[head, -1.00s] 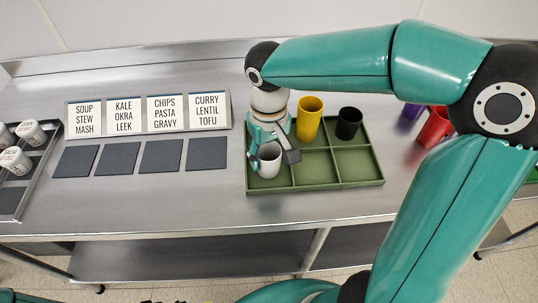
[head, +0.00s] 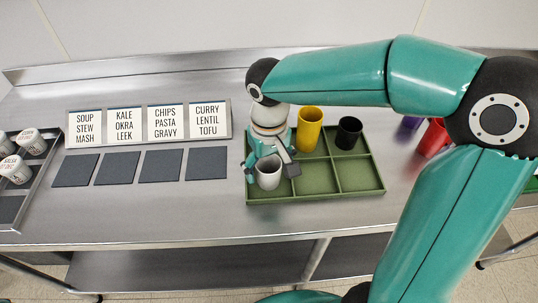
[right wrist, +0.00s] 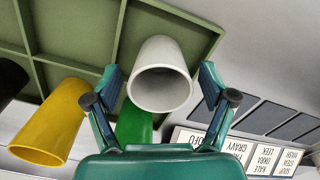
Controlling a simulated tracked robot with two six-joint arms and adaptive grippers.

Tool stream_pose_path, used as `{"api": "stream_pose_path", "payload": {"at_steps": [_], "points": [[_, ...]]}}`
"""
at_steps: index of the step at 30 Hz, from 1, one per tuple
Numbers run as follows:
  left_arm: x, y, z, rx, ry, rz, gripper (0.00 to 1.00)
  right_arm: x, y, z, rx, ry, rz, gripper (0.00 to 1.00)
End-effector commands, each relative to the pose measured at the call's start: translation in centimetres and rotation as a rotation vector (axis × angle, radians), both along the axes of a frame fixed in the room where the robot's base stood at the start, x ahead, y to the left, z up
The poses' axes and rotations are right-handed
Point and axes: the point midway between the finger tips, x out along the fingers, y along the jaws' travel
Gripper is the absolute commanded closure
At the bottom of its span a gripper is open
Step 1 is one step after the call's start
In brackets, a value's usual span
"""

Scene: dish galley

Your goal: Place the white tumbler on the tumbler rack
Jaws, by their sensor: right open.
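The white tumbler (head: 269,172) stands in the front left compartment of the green tumbler rack (head: 318,197). My right gripper (head: 270,176) is around it from above and behind, with one finger on each side. In the right wrist view the white tumbler (right wrist: 161,78) is between the spread fingers of the right gripper (right wrist: 164,88), with gaps on both sides, so it is not held. My left gripper is not in view.
A yellow tumbler (head: 310,130) and a black tumbler (head: 348,133) stand in the rack's back row. A green tumbler (right wrist: 133,125) shows in the right wrist view. The front middle and front right compartments are empty. Red (head: 433,137) and purple (head: 410,124) tumblers stand to the right.

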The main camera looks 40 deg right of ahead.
Motion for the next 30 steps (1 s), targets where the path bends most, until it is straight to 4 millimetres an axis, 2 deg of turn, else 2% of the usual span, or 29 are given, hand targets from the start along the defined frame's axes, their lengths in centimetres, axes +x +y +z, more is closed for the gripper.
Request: {"api": "stream_pose_path", "payload": {"at_steps": [5, 18, 24, 30], "points": [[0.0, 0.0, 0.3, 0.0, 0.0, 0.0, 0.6, 0.1, 0.1, 1.9, 0.0, -0.005, 0.001, 0.17], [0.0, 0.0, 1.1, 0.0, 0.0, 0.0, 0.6, 0.1, 0.1, 10.3, 0.001, -0.003, 0.001, 0.17], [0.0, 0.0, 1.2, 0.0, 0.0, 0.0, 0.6, 0.1, 0.1, 12.0, 0.0, -0.001, 0.002, 0.17], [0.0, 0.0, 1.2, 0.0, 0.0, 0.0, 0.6, 0.1, 0.1, 12.2, 0.0, 0.0, 0.002, 0.17]]}}
